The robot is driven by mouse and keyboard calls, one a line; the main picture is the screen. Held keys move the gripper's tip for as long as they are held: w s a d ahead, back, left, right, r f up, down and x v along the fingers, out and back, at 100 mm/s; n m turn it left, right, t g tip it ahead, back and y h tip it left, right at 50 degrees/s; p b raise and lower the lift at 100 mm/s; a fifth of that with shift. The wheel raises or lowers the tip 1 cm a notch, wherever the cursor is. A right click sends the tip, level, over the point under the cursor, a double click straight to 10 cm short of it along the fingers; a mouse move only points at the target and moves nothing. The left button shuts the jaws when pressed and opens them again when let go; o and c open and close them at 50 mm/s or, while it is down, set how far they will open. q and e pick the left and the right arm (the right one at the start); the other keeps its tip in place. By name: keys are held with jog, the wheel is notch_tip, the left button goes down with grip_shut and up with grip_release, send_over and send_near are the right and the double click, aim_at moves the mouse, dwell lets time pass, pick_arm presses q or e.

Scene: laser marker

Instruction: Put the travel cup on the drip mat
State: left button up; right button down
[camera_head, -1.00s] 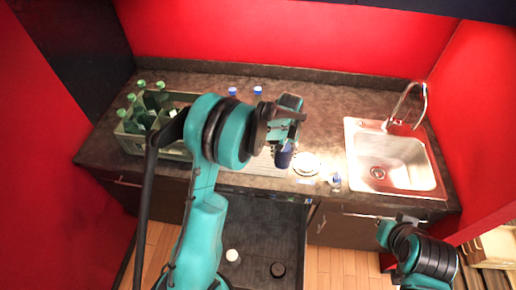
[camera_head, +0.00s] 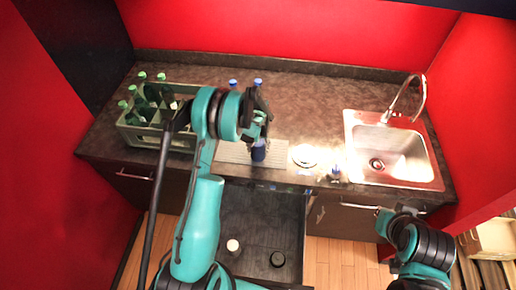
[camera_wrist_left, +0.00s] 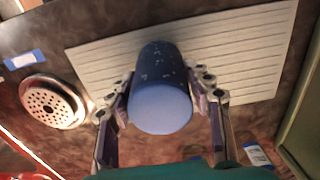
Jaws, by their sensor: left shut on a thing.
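The travel cup (camera_wrist_left: 160,88) is a blue, speckled cylinder with a lighter blue end. My left gripper (camera_wrist_left: 164,98) has a finger on each side of it and is shut on it. In the head view the cup (camera_head: 258,150) shows below the left gripper (camera_head: 262,122), over the drip mat. The drip mat (camera_wrist_left: 265,40) is a pale ribbed rectangle; its bare part also shows in the head view (camera_head: 232,153). I cannot tell whether the cup touches the mat. My right gripper (camera_head: 384,222) is at the lower right, and its fingers are not clear.
A green crate (camera_head: 150,138) with several green bottles stands left on the counter. Blue-capped bottles (camera_head: 257,83) stand behind my left arm. A round metal plate (camera_head: 304,155), a small dark bottle (camera_head: 335,173) and the sink (camera_head: 390,155) lie to the right.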

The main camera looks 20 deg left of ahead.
pick_arm(q)
jog(key=shift+s+f, duration=0.1)
jog(key=shift+f, duration=0.05)
jog(key=o, duration=1.3)
jog(key=shift+c, duration=0.2)
